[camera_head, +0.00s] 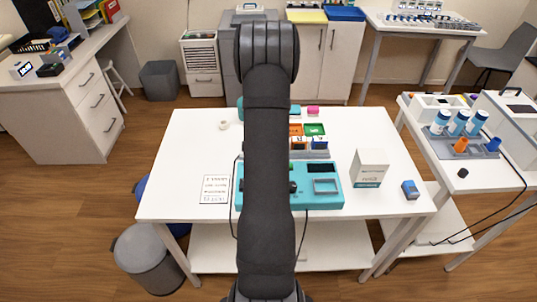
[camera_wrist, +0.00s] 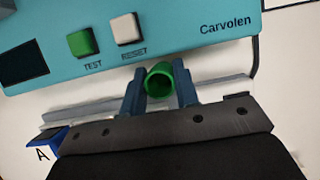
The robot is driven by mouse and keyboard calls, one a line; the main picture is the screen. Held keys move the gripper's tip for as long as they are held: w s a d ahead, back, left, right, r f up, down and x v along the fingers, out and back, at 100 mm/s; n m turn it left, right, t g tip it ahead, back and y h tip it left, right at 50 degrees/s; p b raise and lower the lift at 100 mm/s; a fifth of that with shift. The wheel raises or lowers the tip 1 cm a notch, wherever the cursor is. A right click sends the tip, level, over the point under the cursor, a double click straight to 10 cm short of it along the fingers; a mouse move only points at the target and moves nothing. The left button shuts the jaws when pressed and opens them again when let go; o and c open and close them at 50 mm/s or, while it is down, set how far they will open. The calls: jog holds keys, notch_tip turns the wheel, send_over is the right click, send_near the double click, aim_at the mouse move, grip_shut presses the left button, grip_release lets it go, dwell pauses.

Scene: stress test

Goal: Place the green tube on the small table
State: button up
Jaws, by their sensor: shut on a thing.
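My gripper (camera_wrist: 159,78) is shut on the green tube (camera_wrist: 158,82), with its two blue fingers on either side of it. The tube's open round end faces the wrist camera. In the head view my dark arm hides the gripper and the tube. A white central table (camera_head: 185,150) stands in front of me. A narrower white table (camera_head: 506,180) stands at the right. I cannot tell for sure which one is the small table.
A teal device (camera_head: 318,192) with a green TEST button (camera_wrist: 82,43) and a white RESET button (camera_wrist: 126,28) is close to the gripper. A white box (camera_head: 369,168) stands to its right. A grey tray (camera_head: 447,143) on the right table holds bottles and orange and blue pieces.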

jog(key=shift+f, duration=0.15)
jog(key=o, duration=1)
jog(key=shift+o, duration=0.2)
jog(key=v, duration=1.1)
jog(key=shift+o, duration=0.4)
jog(key=shift+w+r, duration=0.15)
jog(key=shift+r, duration=0.55)
